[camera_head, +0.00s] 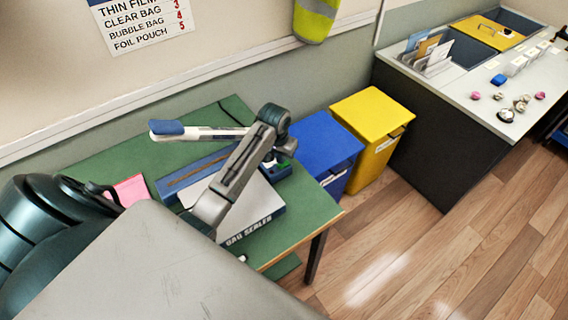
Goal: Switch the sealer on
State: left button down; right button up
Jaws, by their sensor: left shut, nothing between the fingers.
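The bag sealer (262,224) stands on a green-topped table (110,157). It has a blue body, a pale top and lettering on its front. Its white lever arm with a blue handle (167,128) is raised over the back. My left arm reaches across the sealer from the lower left, hiding part of its top. My left gripper (276,161) points down at the sealer's right end, close to a small blue part with a dark and green patch. It is shut and holds nothing that I can see. Whether it touches the sealer I cannot tell. My right gripper is not in view.
A pink sheet (130,189) lies on the table left of the sealer. A blue bin (325,143) and a yellow bin (373,115) stand right of the table. Beyond is a counter (463,92) with small items. The wooden floor in front is clear.

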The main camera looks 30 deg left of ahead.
pick_arm(q)
jog(key=shift+f, duration=0.85)
dwell(0.9)
jog(key=shift+r, duration=0.1)
notch_tip(320, 180, up, 2)
jog(key=shift+p, duration=0.45)
jog(key=shift+r, duration=2.4)
